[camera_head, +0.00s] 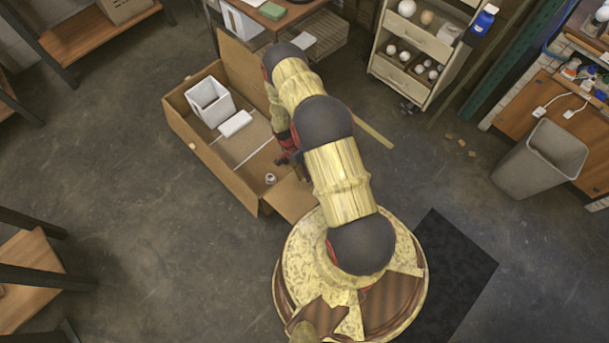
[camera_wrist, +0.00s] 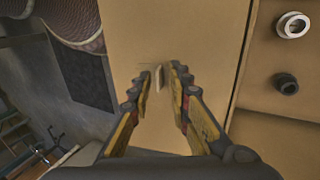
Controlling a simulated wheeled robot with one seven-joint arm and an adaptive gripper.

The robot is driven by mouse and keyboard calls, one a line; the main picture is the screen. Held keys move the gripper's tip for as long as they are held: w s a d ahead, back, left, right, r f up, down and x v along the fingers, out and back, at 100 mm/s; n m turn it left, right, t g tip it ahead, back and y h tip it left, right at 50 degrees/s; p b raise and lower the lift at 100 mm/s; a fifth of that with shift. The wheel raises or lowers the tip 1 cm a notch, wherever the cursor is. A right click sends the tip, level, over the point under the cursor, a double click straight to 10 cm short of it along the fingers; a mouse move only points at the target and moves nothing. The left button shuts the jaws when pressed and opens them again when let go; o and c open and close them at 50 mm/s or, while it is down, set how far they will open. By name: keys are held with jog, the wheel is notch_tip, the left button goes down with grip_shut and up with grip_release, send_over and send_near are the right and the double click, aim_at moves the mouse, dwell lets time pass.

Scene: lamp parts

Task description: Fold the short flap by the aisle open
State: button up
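The open cardboard carton (camera_head: 225,178) stands on the floor at left centre. Its short flap (camera_head: 290,199), at the end nearest my base, extends outward from the rim; its exact angle is hard to judge. In the wrist view, the tan flap (camera_wrist: 205,60) fills the middle, with the carton interior at right and floor at left. My gripper (camera_wrist: 161,72) is over the flap, its fingertips apart. A small pale tab (camera_wrist: 158,79) shows between them; whether they touch it is unclear. My arm hides part of the carton in the head view.
The carton holds a white bin (camera_head: 210,101), a white box (camera_head: 235,124) and small rings, one white (camera_wrist: 294,25) and one dark (camera_wrist: 286,84). A drawer cart (camera_head: 415,45) stands behind. A grey bin (camera_head: 541,159) is at right. Floor left of the carton is clear.

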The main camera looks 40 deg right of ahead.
dwell(0.3)
jog(key=v, duration=1.2)
dwell(0.3)
jog(key=s+a+r+n+g, duration=0.1)
jog(key=s+a+r+n, duration=0.2)
jog(key=s+r+n, duration=0.25)
jog(key=a+r+n+t, duration=0.2)
jog(key=a+r+n, duration=0.15)
jog(key=r, duration=1.05)
jog(key=a+r+n+t, duration=0.1)
jog(key=a+r+n, duration=0.25)
jog(key=r, duration=1.05)
jog(key=s+a+r+n+t, duration=0.1)
jog(key=s+a+r+t, duration=0.1)
jog(key=r, duration=0.7)
jog(key=s+a+r+n+t+p, duration=0.1)
jog(key=s+a+r+n+t, duration=0.1)
jog(key=s+r, duration=0.3)
jog(key=s+a+r+n+t, duration=0.1)
jog(key=s+a+r+t, duration=0.3)
jog(key=r, duration=0.9)
jog(key=shift+a+t+p, duration=0.25)
jog(key=shift+t+p, duration=0.05)
jog(key=shift+p, duration=0.05)
